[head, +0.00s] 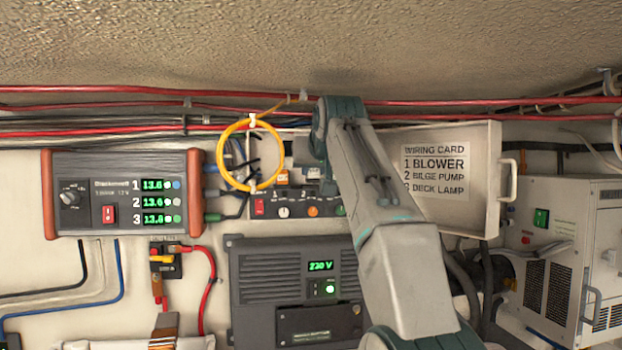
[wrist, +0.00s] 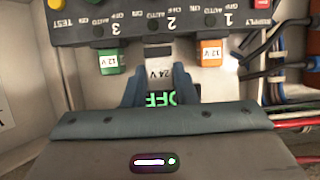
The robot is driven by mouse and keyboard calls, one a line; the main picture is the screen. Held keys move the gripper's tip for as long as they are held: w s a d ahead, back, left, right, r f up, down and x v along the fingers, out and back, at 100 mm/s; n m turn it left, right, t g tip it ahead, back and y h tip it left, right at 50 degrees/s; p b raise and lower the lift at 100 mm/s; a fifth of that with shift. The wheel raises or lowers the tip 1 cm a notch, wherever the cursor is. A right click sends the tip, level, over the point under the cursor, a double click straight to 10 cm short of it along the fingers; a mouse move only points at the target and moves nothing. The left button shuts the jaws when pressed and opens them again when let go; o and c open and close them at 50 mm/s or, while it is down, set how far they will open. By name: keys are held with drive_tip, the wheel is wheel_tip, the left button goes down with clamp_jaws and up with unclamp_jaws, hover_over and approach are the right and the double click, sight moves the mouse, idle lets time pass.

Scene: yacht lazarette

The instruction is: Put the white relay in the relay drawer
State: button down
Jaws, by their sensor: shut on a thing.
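In the wrist view my gripper (wrist: 157,86) has its two blue-grey fingers closed on the sides of a white relay (wrist: 156,74) marked 24 V. The relay is at the middle position below the dark switch panel (wrist: 135,28), between a green relay (wrist: 109,62) and an orange relay (wrist: 210,53). I cannot tell whether it is still seated. Green OFF lettering (wrist: 160,98) shows between the fingers. In the head view my arm hides most of the gripper and the white relay. I cannot identify the relay drawer in either view.
A yellow cable loop (head: 226,168) hangs left of the arm. The open door (head: 484,180) with the wiring card is on the right. A dark 230 V unit (head: 262,285) sits below. Blue and black cables (wrist: 270,60) run right of the gripper in the wrist view.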

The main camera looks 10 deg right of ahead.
drive_tip(key=s+b, duration=0.5)
drive_tip(key=s, duration=0.9)
